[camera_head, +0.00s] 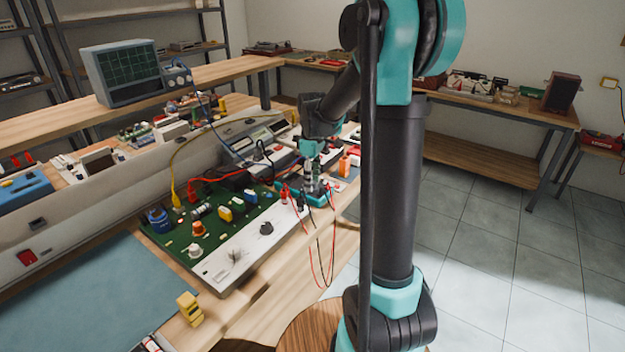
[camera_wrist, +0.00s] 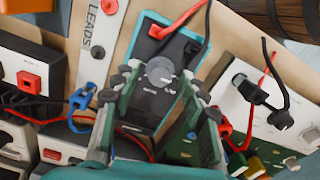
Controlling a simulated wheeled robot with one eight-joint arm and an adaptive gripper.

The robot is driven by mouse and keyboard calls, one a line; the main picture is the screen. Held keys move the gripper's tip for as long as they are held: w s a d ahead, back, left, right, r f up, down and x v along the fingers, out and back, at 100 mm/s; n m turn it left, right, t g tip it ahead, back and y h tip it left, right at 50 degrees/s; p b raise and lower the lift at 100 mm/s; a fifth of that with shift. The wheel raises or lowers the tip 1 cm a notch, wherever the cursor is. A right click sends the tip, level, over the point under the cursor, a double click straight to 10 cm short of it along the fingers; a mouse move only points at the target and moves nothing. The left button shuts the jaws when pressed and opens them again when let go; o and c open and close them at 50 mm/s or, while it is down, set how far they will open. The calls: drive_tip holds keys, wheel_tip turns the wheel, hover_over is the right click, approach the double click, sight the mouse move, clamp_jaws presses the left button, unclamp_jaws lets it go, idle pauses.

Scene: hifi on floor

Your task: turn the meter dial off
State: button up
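The meter (camera_wrist: 150,110) has a dark face and a teal frame. Its round grey dial (camera_wrist: 160,72) shows in the wrist view between my fingertips, with pale markings below it. My gripper (camera_wrist: 162,80) is open, with one finger to each side of the dial and gaps visible between. I cannot tell its exact height above the meter. In the head view, my gripper (camera_head: 313,178) points down over the teal-edged meter (camera_head: 320,197), largely hiding its face and dial. Red and black leads (camera_wrist: 182,20) plug into the meter's end.
A green circuit board panel (camera_head: 222,222) lies left of the meter in the head view. Loose red and black leads (camera_head: 322,250) hang over the bench edge. A grey bench instrument (camera_head: 250,140) stands behind. A blue clip (camera_wrist: 80,98) lies beside the meter.

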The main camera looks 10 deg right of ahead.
wheel_tip(320, 180, up, 12)
idle(0.7)
drive_tip(key=s+d+f+m+t, duration=0.2)
drive_tip(key=s+f+m, duration=0.3)
drive_tip(key=s+f, duration=0.4)
drive_tip(key=s+d+f+m+t, duration=0.2)
drive_tip(key=s+f+m, duration=0.4)
drive_tip(key=s, duration=0.8)
wheel_tip(320, 180, down, 3)
drive_tip(key=shift+d+f, duration=0.1)
drive_tip(key=shift+d, duration=0.1)
